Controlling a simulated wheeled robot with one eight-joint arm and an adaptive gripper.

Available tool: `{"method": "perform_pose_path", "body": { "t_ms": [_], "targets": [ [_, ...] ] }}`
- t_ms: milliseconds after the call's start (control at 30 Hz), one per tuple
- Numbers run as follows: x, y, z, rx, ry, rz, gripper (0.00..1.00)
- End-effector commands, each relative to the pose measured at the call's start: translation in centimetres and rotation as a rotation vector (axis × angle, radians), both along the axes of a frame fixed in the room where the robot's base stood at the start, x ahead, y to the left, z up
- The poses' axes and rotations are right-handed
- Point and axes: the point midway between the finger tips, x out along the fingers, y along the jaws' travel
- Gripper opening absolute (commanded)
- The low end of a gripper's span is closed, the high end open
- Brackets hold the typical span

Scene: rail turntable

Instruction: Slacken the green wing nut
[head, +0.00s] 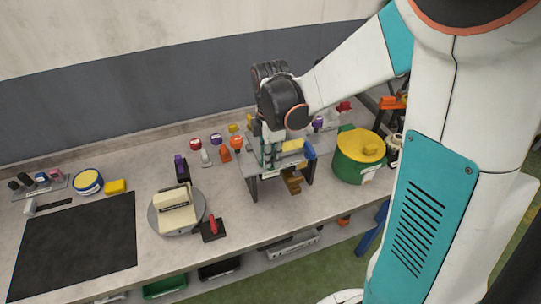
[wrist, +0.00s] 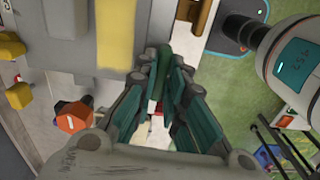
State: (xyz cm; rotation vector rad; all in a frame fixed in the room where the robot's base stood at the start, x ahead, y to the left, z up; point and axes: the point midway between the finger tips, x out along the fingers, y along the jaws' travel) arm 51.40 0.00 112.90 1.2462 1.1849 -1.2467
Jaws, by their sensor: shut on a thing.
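My gripper (head: 270,156) reaches down at a small grey raised stand (head: 253,187) on the workbench. In the wrist view my gripper (wrist: 163,82) has its teal fingers closed around a green piece, the green wing nut (wrist: 164,56). Only its upper part shows between the fingertips; the rest is hidden by the fingers. In the head view I cannot make out the nut apart from the fingers. A yellow block (head: 293,145) lies on the stand beside the gripper, and it also shows in the wrist view (wrist: 113,35).
A blue piece (head: 310,150) sits at the stand's right end. A green drum with a yellow top (head: 358,146) stands close to the right. Orange (head: 237,143) and other coloured knobs stand to the left. A round turntable (head: 158,222) carries a cream block.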

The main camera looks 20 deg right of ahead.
Motion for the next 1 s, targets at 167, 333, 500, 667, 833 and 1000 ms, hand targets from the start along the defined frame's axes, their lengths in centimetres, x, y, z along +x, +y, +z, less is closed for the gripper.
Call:
{"method": "perform_pose_path", "body": {
  "t_ms": [167,333,500,667,833,1000],
  "targets": [
    [0.1,0.0,0.0,0.0,-0.001,-0.001,0.32],
    [0.0,0.0,0.0,0.0,-0.001,-0.001,0.32],
    [0.0,0.0,0.3,0.0,0.0,-0.001,0.32],
    [0.0,0.0,2.0,0.0,0.0,-0.001,0.32],
    [0.0,0.0,5.3,0.0,0.0,-0.001,0.32],
    [0.0,0.0,8.5,0.0,0.0,-0.001,0.32]
  ]
}}
